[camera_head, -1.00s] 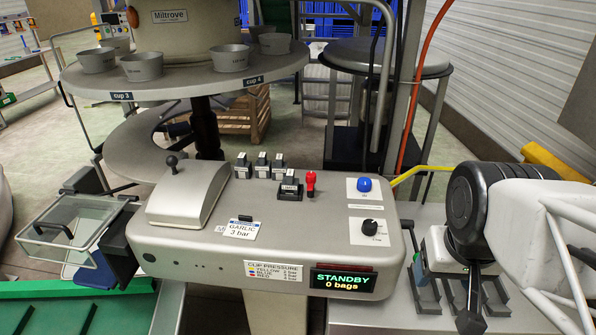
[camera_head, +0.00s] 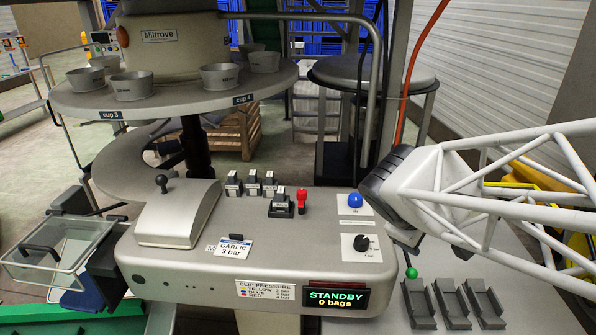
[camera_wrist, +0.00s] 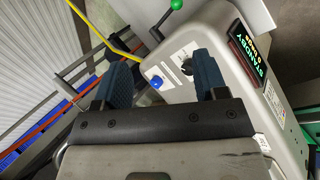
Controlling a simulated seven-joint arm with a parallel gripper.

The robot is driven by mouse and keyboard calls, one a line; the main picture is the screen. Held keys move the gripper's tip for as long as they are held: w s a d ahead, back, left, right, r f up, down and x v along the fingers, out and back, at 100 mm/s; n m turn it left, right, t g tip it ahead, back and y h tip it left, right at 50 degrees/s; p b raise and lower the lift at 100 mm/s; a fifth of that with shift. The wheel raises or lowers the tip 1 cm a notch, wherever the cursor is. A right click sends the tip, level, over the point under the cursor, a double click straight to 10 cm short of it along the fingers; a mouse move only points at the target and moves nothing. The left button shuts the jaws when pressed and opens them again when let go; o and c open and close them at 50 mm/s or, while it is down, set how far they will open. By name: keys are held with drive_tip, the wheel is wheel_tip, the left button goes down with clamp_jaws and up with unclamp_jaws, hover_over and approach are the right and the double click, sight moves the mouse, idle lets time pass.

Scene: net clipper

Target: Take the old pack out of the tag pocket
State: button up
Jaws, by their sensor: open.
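The clipper machine (camera_head: 190,258) stands in the middle of the head view. On its top, a small black holder (camera_head: 281,212) has a pale labelled pack (camera_head: 280,197) upright in it. This looks like the tag pocket, but its label is too small to read. My gripper (camera_wrist: 162,82) is open and empty in the wrist view, its blue fingers apart, over the machine's right end. In the head view my wrist is right of the blue button (camera_head: 355,200), well away from the holder. My fingertips are mostly hidden there.
Several similar labelled blocks (camera_head: 252,184) stand behind the holder, and a red lever (camera_head: 302,199) stands close at its right. A black knob (camera_head: 361,243) is near my arm. A green-tipped lever (camera_head: 411,272) and black trays (camera_head: 451,304) lie to the right. The display (camera_head: 336,297) reads STANDBY.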

drive_tip(key=w+a+f+n+t+h, duration=0.1)
drive_tip(key=w+a+n+t, duration=0.2)
drive_tip(key=w+a+n, duration=0.35)
drive_tip(key=n+t+y, duration=0.6)
drive_tip(key=n, duration=1.4)
approach(280, 198)
drive_tip(key=x, duration=0.4)
drive_tip(key=shift+w, duration=0.1)
drive_tip(key=shift+x, duration=1.3)
drive_tip(key=shift+w+f, duration=0.1)
drive_tip(key=shift+x, duration=2.45)
drive_tip(key=shift+c, duration=0.5)
